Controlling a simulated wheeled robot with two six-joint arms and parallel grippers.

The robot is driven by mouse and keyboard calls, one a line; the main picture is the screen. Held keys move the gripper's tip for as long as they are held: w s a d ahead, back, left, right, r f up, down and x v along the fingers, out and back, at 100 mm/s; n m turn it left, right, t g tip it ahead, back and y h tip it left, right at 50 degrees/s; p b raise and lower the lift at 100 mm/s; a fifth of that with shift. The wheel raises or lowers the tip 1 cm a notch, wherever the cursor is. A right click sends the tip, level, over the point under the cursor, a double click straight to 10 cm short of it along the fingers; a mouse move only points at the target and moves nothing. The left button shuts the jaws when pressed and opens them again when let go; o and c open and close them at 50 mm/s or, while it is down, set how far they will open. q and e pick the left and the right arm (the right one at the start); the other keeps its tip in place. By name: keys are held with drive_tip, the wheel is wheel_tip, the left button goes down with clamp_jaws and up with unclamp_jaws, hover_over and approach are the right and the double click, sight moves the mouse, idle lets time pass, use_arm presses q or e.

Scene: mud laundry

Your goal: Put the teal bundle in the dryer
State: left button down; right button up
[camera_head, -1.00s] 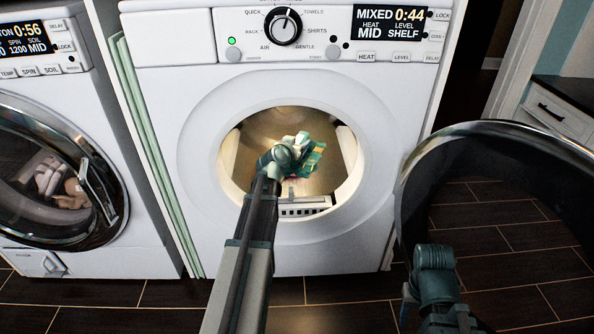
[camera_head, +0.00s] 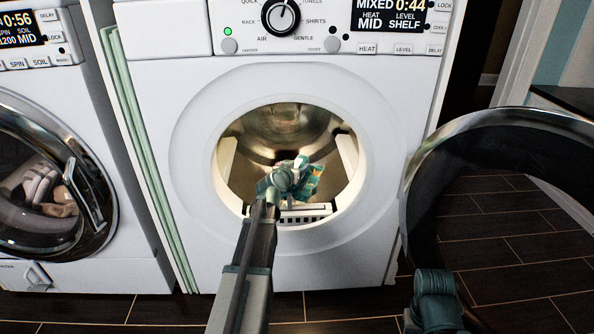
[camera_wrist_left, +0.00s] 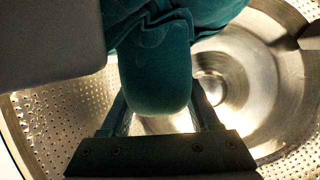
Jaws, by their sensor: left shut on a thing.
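The dryer (camera_head: 390,95) stands in the middle of the head view with its round opening uncovered and its drum lit. My left arm reaches into that opening. My left gripper (camera_head: 290,180) is inside the drum, shut on the teal bundle (camera_head: 311,182). The bundle shows beyond the wrist, partly hidden by it. In the left wrist view the teal bundle (camera_wrist_left: 158,70) hangs between the fingers, with the perforated metal drum (camera_wrist_left: 50,115) around it. My right arm shows at the bottom right beside the open dryer door; its fingers cannot be made out.
The open dryer door (camera_head: 425,150) swings out to the right. A washer (camera_head: 100,275) with a closed round door and laundry behind its glass stands at left. Light green panels (camera_head: 135,110) fill the gap between the machines. A light slotted piece (camera_head: 305,214) sits at the opening's lower edge.

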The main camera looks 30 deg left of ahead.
use_arm(q)
drive_tip(key=shift+f, duration=0.1)
drive_tip(key=shift+c, duration=0.6)
unclamp_jaws()
drive_tip(key=shift+r, duration=0.25)
drive_tip(key=p+v, duration=0.3)
drive_tip(key=v, duration=0.9)
drive_tip(key=shift+p, duration=0.3)
drive_tip(key=shift+f, duration=0.1)
